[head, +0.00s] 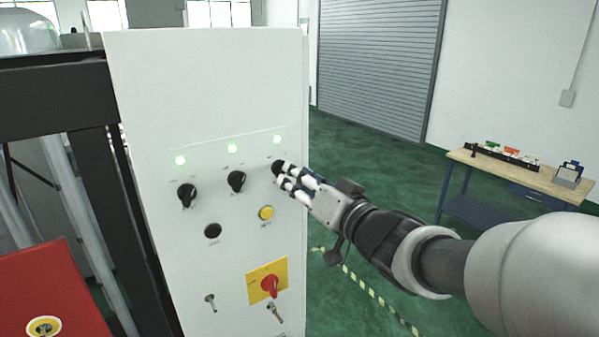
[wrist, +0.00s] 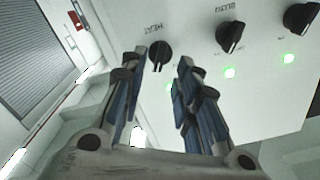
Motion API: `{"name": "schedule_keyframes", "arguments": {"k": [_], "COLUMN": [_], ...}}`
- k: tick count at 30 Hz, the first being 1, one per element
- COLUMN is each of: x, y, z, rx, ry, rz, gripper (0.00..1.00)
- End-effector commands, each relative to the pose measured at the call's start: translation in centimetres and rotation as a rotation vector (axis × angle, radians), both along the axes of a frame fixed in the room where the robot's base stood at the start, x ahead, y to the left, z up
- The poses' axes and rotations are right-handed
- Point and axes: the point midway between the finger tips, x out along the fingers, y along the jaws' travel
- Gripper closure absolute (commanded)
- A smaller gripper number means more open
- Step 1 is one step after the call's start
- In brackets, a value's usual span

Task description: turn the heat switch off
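The heat switch is a black rotary knob (head: 277,166) at the right end of a row of three on the white control panel (head: 205,85). In the wrist view the same knob (wrist: 160,56), with an upside-down HEAT label beside it, shows between my fingertips. My gripper (head: 285,178) is open at the knob, with a finger on either side in the wrist view (wrist: 163,62). I cannot tell whether either finger touches it. The green lamp (head: 277,139) above this knob is lit. The fingers partly hide the knob in the head view.
Two more black knobs (head: 236,181) sit to the left, under lit green lamps (head: 232,148). Below are a black button (head: 213,231), a yellow button (head: 266,213), a red switch on a yellow plate (head: 269,284) and two toggles. A workbench (head: 520,176) stands far right.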

Motion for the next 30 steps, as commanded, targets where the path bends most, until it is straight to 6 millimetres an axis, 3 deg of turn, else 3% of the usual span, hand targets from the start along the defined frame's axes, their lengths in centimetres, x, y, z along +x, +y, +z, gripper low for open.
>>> {"name": "schedule_keyframes", "arguments": {"k": [7,18,30], "x": [2.7,3.1,3.1], "y": [1.8,2.1,2.1], "z": [0.0,0.0,0.0], "rx": [0.0,0.0,0.0], "ry": [0.001,0.0,0.0], "rz": [0.001,-0.001,-0.001], "gripper": [0.71,0.71,0.97]}}
